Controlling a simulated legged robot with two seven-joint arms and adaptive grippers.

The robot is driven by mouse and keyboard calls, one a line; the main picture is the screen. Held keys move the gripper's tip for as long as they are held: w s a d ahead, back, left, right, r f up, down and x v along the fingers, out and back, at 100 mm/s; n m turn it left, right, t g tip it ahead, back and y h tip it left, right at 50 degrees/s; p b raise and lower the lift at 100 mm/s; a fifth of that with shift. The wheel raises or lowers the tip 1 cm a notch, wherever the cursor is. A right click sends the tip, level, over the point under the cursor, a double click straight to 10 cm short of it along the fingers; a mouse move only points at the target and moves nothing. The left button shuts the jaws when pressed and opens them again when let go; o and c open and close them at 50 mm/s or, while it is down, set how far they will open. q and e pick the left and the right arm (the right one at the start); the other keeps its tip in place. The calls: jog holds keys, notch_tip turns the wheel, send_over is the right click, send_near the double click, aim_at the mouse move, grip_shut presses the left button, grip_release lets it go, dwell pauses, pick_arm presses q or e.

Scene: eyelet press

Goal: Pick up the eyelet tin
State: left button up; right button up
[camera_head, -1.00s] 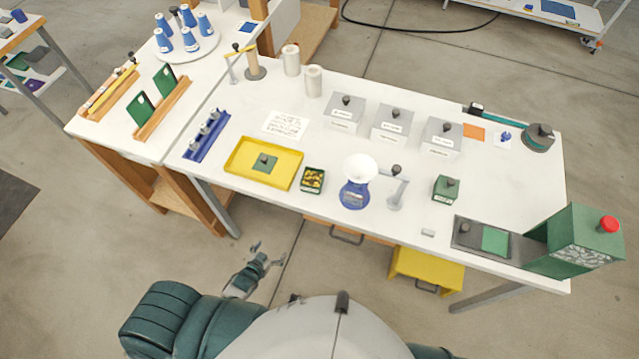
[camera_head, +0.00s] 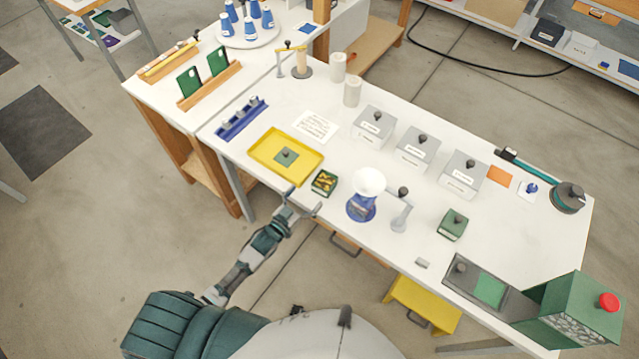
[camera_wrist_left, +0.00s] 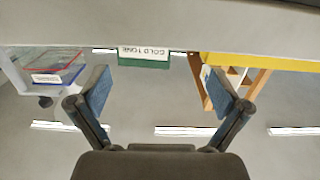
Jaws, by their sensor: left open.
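The eyelet tin (camera_head: 324,182) is a small dark green open box with gold bits in it. It stands upright near the front edge of the white table (camera_head: 290,97). In the left wrist view, whose picture is upside down, the tin (camera_wrist_left: 144,57) shows its green side and a white label reading like "GOLD 10MM". My left gripper (camera_head: 304,202) is open and empty at the table's front edge, just short of the tin. In the wrist view the tin shows between the spread fingers (camera_wrist_left: 158,88), beyond them and not touched. My right gripper is not in view.
A yellow tray (camera_head: 262,166) with a green piece lies left of the tin. A green knobbed box (camera_head: 453,224) stands farther right. Grey lidded boxes (camera_head: 372,125) stand behind.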

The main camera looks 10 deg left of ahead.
aim_at(321, 190)
pick_arm(q)
jog(key=w+d, duration=0.1)
jog(key=d, duration=0.1)
jog(key=w+d, duration=0.1)
jog(key=d, duration=0.1)
jog(key=shift+w+r, duration=0.4)
jog(key=x, duration=0.4)
jog(key=shift+w+a+f, duration=0.15)
jog(key=shift+w+f, duration=0.15)
jog(key=shift+f, duration=0.05)
jog(key=shift+w+a, duration=0.15)
jog(key=shift+a, duration=0.55)
jog(key=shift+c, duration=1.2)
jog(key=c, duration=0.5)
jog(key=shift+d, duration=0.3)
jog(key=c, duration=0.7)
jog(key=shift+d+r, duration=0.15)
jog(key=shift+d, duration=0.1)
jog(key=shift+a+r, duration=0.1)
jog(key=shift+r, duration=0.05)
jog(key=v, duration=0.8)
jog(key=shift+a+f, duration=0.2)
jog(key=shift+f, duration=0.05)
jog(key=shift+b+v, duration=0.3)
jog(key=shift+v, duration=4.85)
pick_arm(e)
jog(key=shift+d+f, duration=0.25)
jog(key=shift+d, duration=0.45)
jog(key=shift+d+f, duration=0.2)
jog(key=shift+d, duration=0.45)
